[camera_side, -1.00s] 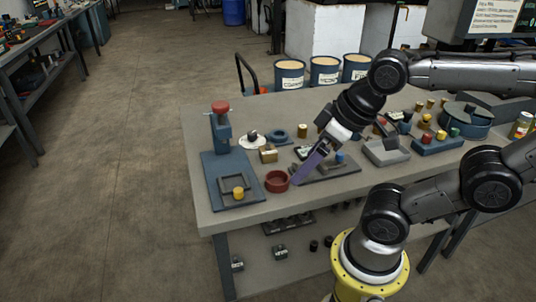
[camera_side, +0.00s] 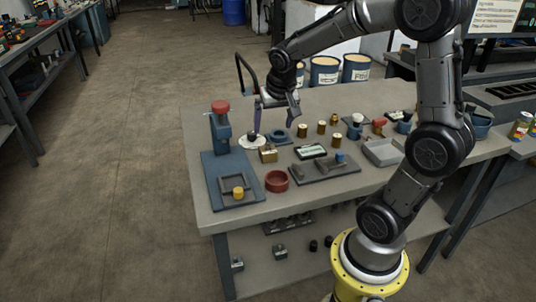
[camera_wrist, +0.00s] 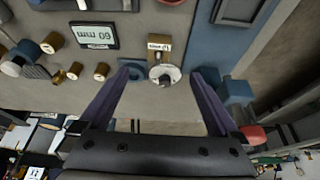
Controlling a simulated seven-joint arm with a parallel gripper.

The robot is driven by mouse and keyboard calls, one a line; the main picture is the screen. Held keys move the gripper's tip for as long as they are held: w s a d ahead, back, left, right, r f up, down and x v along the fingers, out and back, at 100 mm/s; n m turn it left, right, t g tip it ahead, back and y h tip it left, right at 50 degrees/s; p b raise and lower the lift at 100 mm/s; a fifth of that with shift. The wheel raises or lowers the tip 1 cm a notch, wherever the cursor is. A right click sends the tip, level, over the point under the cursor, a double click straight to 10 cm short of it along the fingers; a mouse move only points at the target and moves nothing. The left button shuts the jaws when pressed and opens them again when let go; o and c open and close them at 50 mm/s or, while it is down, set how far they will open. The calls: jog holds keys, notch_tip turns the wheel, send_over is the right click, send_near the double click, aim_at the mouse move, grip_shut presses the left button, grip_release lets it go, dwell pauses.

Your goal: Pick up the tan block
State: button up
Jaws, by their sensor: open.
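The tan block (camera_side: 267,153) sits on the workbench in the side view, with a red ring in front of it and a white round base behind it to the left. In the wrist view the tan block (camera_wrist: 159,40) shows a pale label on its face, ahead of the fingertips. My gripper (camera_side: 275,124) is open and empty, its purple fingers pointing down behind the block and above the bench. In the wrist view the spread fingers of my gripper (camera_wrist: 164,74) lie either side of the white base with a dark knob.
A blue stand with a red knob (camera_side: 221,107) is just left of the block. The red ring (camera_side: 277,181), a white round base (camera_side: 256,142), several brass cylinders, a display (camera_side: 311,151) and a grey tray (camera_side: 384,152) stand on the bench (camera_side: 235,212). The bench's front edge is mostly clear.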

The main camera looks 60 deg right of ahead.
aim_at(268, 148)
jog(key=x, duration=0.7)
jog(key=shift+d+f, duration=0.2)
jog(key=shift+f, duration=0.15)
jog(key=shift+x, duration=2.9)
jog(key=shift+w+d+r, duration=0.15)
grip_shut()
